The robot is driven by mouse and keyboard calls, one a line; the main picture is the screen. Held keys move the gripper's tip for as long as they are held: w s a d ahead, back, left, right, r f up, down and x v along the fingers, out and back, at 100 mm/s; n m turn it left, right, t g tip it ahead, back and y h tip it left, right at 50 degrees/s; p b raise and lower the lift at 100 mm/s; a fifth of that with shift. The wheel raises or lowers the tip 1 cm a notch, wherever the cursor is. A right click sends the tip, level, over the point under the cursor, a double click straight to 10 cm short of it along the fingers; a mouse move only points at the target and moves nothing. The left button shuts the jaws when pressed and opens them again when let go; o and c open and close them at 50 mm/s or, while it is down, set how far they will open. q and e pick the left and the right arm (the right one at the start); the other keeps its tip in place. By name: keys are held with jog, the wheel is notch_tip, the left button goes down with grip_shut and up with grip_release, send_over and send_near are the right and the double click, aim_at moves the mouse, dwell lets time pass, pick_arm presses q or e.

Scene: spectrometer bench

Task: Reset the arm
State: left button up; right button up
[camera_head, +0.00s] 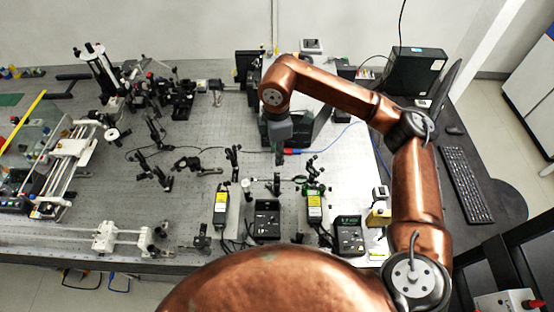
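My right arm comes in from the right and bends over the optical bench (330,165). Its grey wrist points down, and my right gripper (278,158) hangs below it over the middle of the bench. The gripper is small and dark against the bench equipment, so its fingers are hard to make out. I cannot tell whether it is open or shut, and I see no object clearly held in it. My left arm and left gripper are not in view.
Optical mounts (187,164) crowd the bench's left and middle. Two yellow-labelled devices (221,204) (314,204) and two dark control boxes (267,221) (348,235) stand near the front edge. A black case (416,72) and keyboard (467,185) are at right.

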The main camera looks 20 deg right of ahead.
jog(key=shift+r, duration=0.3)
